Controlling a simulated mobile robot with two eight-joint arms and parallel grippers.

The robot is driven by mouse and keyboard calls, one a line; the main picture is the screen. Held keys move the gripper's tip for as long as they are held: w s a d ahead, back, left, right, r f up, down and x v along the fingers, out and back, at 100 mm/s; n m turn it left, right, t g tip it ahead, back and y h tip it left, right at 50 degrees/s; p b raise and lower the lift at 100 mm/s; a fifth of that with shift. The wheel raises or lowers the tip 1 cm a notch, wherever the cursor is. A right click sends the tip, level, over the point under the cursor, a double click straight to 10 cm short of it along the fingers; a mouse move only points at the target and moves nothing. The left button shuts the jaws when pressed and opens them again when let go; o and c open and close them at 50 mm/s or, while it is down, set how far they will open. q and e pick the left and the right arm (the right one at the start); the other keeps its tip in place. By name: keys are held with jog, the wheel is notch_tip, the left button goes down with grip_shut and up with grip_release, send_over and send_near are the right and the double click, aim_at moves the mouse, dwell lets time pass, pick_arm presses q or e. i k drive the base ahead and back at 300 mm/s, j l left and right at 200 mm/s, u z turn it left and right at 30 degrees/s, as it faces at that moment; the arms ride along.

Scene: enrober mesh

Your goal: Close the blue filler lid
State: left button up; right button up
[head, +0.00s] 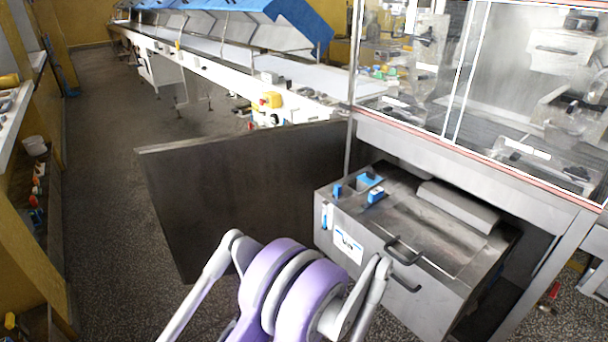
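A steel box-like unit (340,222) stands at the right, below the glazed machine. Small blue parts sit at the back left of its top: one blue piece (376,195) stands up at the front, another blue piece (370,178) lies just behind it, and a small blue piece (337,189) is at the left edge. The filler lid seems to be among these, but they are too small to tell which one or how far it is open. Neither gripper is in view; only purple and grey links of mine show at the bottom middle, in front of the unit.
An open steel door panel (250,185) juts left from the machine. Black handles (402,250) stick out at the unit's front edge. A long conveyor (230,50) with raised blue covers (285,18) runs behind. Shelving (30,170) lines the left; the floor (110,180) between is clear.

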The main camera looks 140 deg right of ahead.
aim_at(370, 177)
jog(key=z, duration=3.6)
